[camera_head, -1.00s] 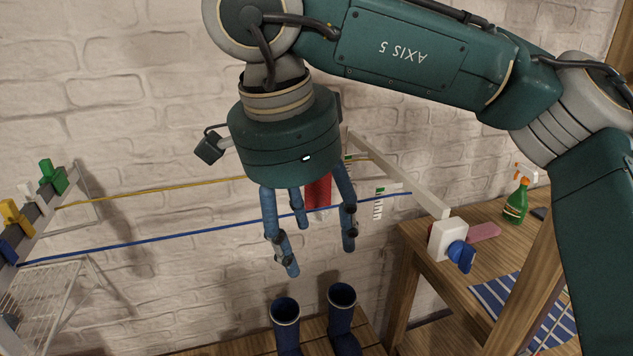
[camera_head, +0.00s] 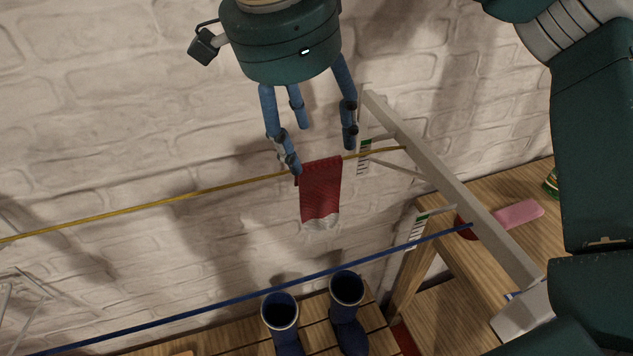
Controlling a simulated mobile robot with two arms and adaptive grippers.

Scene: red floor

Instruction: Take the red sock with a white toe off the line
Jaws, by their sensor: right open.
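The red sock with a white toe (camera_head: 321,190) hangs from the yellow line (camera_head: 200,192), toe down, near the line's right end. My right gripper (camera_head: 318,150) is open, its blue fingers pointing down just above the top of the sock. One finger overlaps the sock's upper left corner in the picture; whether it touches I cannot tell. Nothing is between the fingers that I can see. My left gripper is not in view.
A blue line (camera_head: 250,296) runs in front of the yellow one. Blue boots (camera_head: 347,290) stand below. A brick wall is behind.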

